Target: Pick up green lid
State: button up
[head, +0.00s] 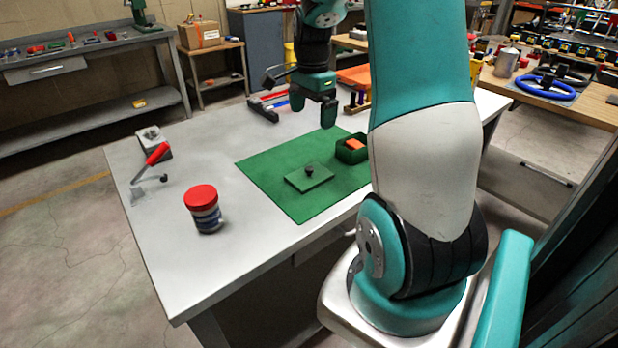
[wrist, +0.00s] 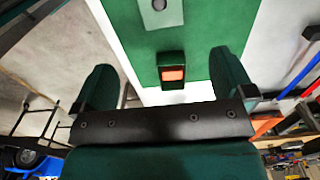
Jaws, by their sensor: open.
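The green lid (head: 299,182) is a flat square plate with a dark round knob. It lies on the green mat (head: 270,170) on the light workbench. It is partly cut off at the top edge of the wrist view (wrist: 172,17). My gripper (head: 299,115) is open and empty, above the bench and beyond the lid in the head view. In the wrist view its two fingers (wrist: 165,82) are wide apart with the green box between them in the picture, farther off.
A green box (head: 342,155) holding an orange block (head: 355,144) stands near the mat's right edge. A red-lidded jar (head: 206,217), a red-handled clamp (head: 153,160) and a grey block stand at left. Red and blue bars lie behind my gripper. The bench front is clear.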

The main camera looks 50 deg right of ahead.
send_near(309, 168)
jog(key=f, duration=0.5)
jog(key=shift+s+d+f, duration=0.1)
jog(key=shift+d+f, duration=0.15)
jog(key=shift+d, duration=0.1)
jog(key=f, duration=0.3)
jog(key=f+p, duration=0.1)
jog(key=f, duration=0.1)
jog(key=shift+a+f, duration=0.25)
jog(key=shift+f, duration=0.05)
jog(key=shift+c, duration=0.5)
jog(key=c, duration=0.7)
